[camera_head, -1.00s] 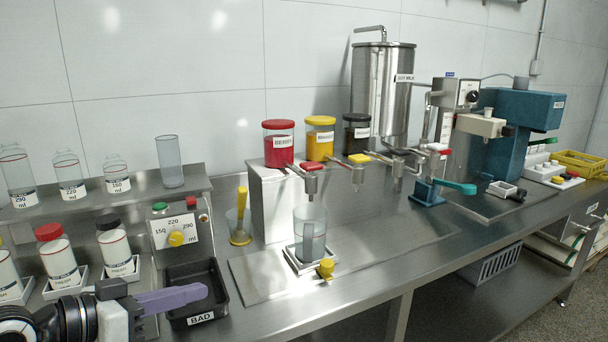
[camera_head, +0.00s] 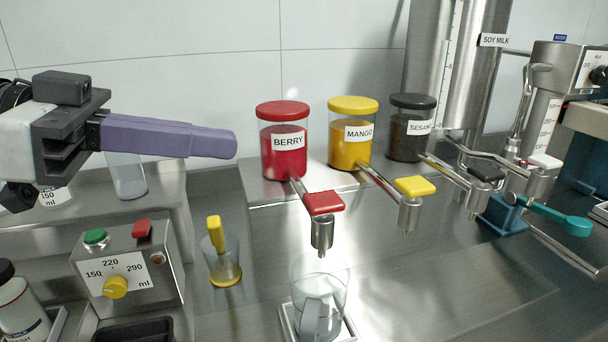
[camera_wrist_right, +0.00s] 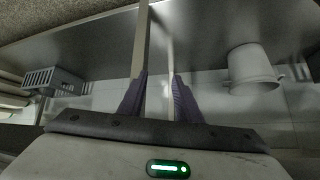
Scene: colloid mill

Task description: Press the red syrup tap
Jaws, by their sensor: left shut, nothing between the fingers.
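The red syrup tap (camera_head: 323,204) is a flat red lever on a metal spout, fed from the red-lidded BERRY jar (camera_head: 283,140). A clear cup (camera_head: 318,297) stands under the spout on a small white-edged tray. My left gripper (camera_head: 232,146) reaches in from the left with its purple fingers together and empty. It is left of the BERRY jar, higher than the red tap and apart from it. My right gripper (camera_wrist_right: 158,85) shows in the right wrist view with its two purple fingers apart and nothing visible between them.
A yellow tap (camera_head: 415,187) and a dark tap (camera_head: 486,173) stand right of the red one. A control box (camera_head: 125,270) with a yellow knob and a clear holder with a yellow-handled tool (camera_head: 222,258) stand at left. In the right wrist view are a white bucket (camera_wrist_right: 252,68) and a grey basket (camera_wrist_right: 52,82).

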